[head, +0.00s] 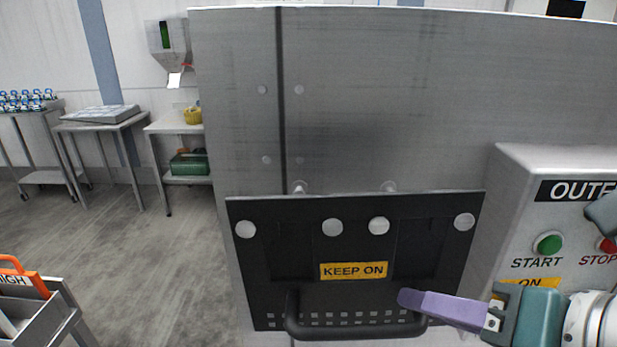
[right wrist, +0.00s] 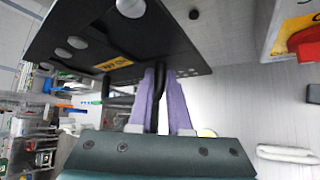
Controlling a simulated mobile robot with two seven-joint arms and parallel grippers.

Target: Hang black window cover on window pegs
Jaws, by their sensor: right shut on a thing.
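The black window cover (head: 300,270), with a yellow KEEP ON label, several pale round spots near its top and a black bar handle (head: 350,331) at the bottom, is upright in front of the grey metal panel. It also shows in the right wrist view (right wrist: 125,35), seen from below. My right gripper (head: 408,298) has its purple fingers shut on the right part of the handle. Two window pegs (head: 298,187) (head: 388,186) stick out just above the cover's top edge. Whether the cover touches the panel is unclear. My left gripper is out of view.
A control box (head: 515,170) with a green START button (head: 548,244) and a red STOP button (head: 606,245) stands close on the right. Side tables (head: 100,122) are at the far left. A grey bin (head: 40,318) is at lower left. The floor between is clear.

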